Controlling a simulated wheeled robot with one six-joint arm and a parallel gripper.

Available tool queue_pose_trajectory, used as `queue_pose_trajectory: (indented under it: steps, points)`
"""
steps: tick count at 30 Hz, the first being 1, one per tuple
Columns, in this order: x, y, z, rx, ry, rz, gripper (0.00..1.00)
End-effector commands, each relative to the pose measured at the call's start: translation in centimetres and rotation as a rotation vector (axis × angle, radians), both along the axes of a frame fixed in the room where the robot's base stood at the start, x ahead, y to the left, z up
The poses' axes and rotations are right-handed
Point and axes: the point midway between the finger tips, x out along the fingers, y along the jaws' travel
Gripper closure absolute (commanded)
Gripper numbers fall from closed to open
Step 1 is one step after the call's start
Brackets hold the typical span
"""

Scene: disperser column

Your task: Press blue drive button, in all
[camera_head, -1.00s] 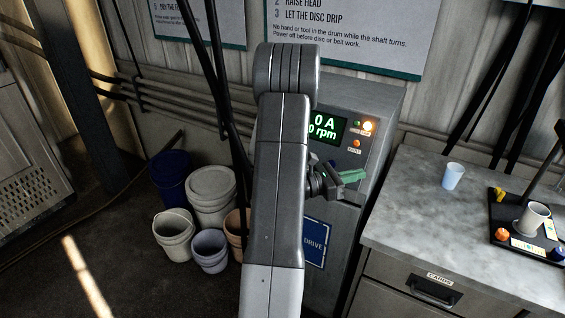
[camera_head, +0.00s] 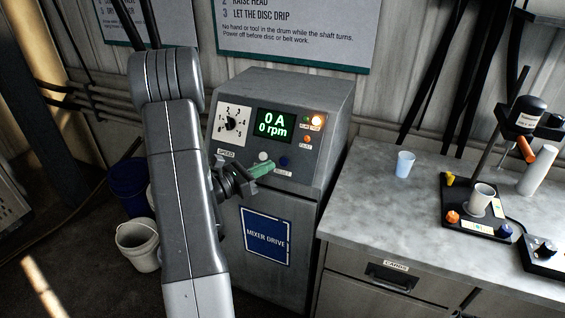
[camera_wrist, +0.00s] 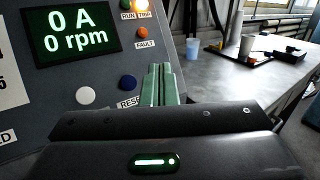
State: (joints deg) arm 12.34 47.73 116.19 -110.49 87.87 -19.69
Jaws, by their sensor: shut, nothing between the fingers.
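The mixer drive console (camera_head: 320,105) stands in the middle of the head view. A dark blue round button (camera_head: 283,161) sits low on its sloped face, right of a white button (camera_head: 263,157). In the wrist view the blue button (camera_wrist: 128,82) lies just left of the green fingertips, above a label partly reading "RESET". My gripper (camera_head: 263,169) is shut and empty, its green fingers close to the panel just left of and below the blue button. It also shows in the wrist view (camera_wrist: 159,85). I cannot tell whether it touches the panel.
The display (camera_head: 275,125) reads 0 A, 0 rpm; an orange-white lamp (camera_head: 316,120) glows by "TRIP". A speed dial (camera_head: 232,123) is at left. The grey bench (camera_head: 375,205) at right bears a blue cup (camera_head: 405,164) and a black tray (camera_head: 452,212). Buckets (camera_head: 137,245) stand at left.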

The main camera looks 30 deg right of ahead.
Motion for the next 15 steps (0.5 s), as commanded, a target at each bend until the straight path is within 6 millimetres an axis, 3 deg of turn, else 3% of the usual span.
queue_pose_trajectory:
  steps: [15]
  points:
    - [3.5, -4.2, -3.4, 0.0, -0.001, -0.001, 1.0]
